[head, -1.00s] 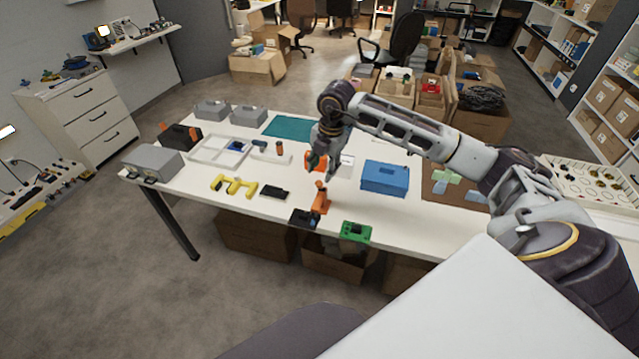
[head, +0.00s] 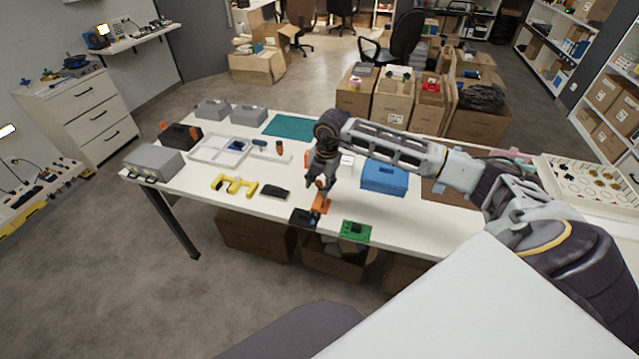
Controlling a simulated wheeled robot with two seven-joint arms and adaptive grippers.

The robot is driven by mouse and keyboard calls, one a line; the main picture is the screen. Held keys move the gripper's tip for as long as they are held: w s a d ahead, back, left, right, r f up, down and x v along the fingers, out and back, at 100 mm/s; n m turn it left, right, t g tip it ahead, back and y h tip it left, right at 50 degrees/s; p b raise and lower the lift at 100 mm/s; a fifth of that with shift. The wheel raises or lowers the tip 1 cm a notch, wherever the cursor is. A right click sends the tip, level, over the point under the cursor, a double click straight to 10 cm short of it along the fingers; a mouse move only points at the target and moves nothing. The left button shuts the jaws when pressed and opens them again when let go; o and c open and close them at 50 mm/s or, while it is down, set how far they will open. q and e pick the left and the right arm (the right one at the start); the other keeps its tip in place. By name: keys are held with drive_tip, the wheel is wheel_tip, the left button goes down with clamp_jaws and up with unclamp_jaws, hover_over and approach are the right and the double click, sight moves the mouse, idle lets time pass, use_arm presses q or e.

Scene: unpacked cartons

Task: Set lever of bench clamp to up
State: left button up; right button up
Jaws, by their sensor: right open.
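The bench clamp, as far as I can tell, is the orange device (head: 321,205) near the front edge of the white table, beside a small black block (head: 302,217). My right gripper (head: 319,187) is open and points down just above and behind the orange device. It hides the upper part of the device, so I cannot tell the lever's position now or whether the fingers touch it. My left gripper is not in view.
A dark flat item (head: 274,192) and a yellow bracket (head: 234,187) lie to the left.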

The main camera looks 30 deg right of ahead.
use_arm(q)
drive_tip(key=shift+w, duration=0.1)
use_arm(e)
clamp_jaws()
